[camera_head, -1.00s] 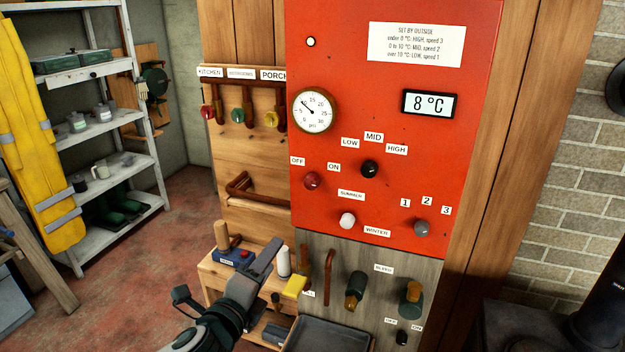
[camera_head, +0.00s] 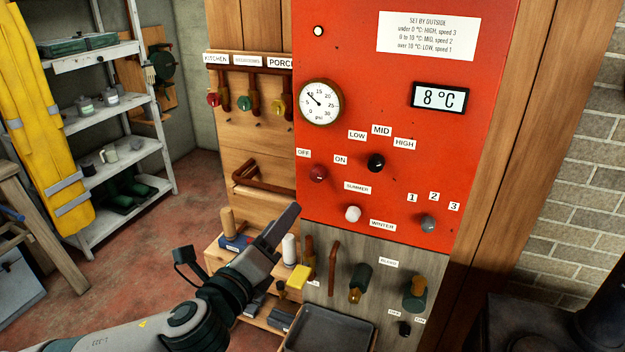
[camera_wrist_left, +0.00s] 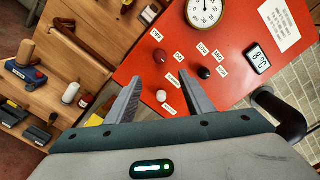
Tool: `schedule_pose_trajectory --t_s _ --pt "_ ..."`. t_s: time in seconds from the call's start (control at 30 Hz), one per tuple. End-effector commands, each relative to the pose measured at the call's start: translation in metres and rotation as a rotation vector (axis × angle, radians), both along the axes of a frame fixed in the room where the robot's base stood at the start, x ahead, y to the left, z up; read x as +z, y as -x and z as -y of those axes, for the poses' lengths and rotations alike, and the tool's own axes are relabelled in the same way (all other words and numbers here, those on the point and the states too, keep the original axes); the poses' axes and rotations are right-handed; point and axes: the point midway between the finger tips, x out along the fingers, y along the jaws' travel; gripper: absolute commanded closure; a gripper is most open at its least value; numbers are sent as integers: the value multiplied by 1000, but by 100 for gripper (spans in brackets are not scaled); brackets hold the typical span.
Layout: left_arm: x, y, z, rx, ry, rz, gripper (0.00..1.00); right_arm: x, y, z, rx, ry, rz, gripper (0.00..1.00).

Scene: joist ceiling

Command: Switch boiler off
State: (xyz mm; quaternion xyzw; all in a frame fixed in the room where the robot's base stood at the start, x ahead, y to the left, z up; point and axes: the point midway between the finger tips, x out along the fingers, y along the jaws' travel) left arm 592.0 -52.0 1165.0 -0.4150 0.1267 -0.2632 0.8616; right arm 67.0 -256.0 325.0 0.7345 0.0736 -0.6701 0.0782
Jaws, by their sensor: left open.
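The red boiler panel (camera_head: 400,60) fills the upper middle of the head view. Its red knob (camera_head: 318,173) sits below the OFF label (camera_head: 303,153) and the ON label (camera_head: 341,160); which way it points is too small to tell. The knob also shows in the wrist view (camera_wrist_left: 159,55), beyond my fingers and between them. My left gripper (camera_head: 288,214) is open and empty, below and left of the knob and apart from it. Its spread fingers show in the wrist view (camera_wrist_left: 160,80). My right gripper is not in view.
Black (camera_head: 376,162), white (camera_head: 353,214) and grey (camera_head: 428,223) knobs are near the red one. A grey board with valves (camera_head: 360,283) and a tray (camera_head: 330,325) lie below. A wooden pipe board (camera_head: 250,140) stands left.

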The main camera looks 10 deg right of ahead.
Motion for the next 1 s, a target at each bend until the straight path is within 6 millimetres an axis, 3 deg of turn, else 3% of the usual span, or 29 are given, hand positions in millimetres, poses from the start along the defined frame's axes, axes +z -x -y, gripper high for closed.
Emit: schedule_pose_trajectory --t_s 1.0 --pt "1 -125 85 1 -1 0 52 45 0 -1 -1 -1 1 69"
